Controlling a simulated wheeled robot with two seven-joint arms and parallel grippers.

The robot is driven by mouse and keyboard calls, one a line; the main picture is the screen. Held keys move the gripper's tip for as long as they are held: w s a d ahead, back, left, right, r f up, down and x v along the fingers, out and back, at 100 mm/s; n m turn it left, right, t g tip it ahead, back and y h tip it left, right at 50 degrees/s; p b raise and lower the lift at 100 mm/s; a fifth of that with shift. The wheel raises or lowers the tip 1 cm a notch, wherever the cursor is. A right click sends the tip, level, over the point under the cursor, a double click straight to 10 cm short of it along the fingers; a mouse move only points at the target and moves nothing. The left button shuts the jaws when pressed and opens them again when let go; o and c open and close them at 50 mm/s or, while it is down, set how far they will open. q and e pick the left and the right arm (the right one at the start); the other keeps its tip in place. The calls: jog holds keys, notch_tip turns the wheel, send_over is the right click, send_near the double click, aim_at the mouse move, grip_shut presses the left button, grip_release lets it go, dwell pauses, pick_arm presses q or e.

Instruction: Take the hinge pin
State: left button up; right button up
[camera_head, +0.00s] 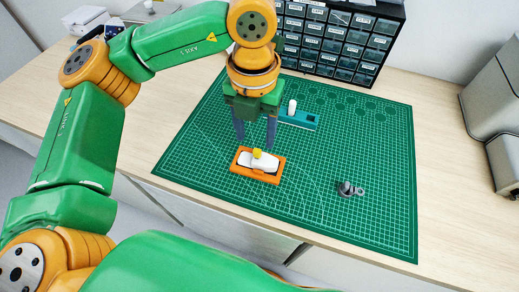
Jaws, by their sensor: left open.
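An orange holder (244,172) lies near the front left of the green cutting mat, with a white earpiece-like part (268,163) in it. A small yellow piece (257,153) stands up from the middle of the white part. A teal block (305,121) lies farther back, with a white upright peg (292,106) at it. I cannot tell for sure which small piece is the hinge pin. My left gripper (255,145) points down with its fingers apart, just above and behind the orange holder, nothing seen between them. My right gripper is not in view.
A grey metal piece (349,189) lies on the right of the green mat (385,150). A dark cabinet of small drawers (335,40) stands behind the mat. A grey box-like machine (493,105) is at the right edge. The mat's front right is clear.

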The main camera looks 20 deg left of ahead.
aim_at(257, 150)
pick_arm(q)
jog(key=f, duration=0.2)
jog(key=f+p, duration=0.2)
jog(key=f, duration=0.1)
jog(key=shift+w+d+f, duration=0.1)
jog(key=shift+w+f, duration=0.2)
jog(key=shift+f, duration=0.05)
grip_shut()
jog(key=shift+r, duration=0.1)
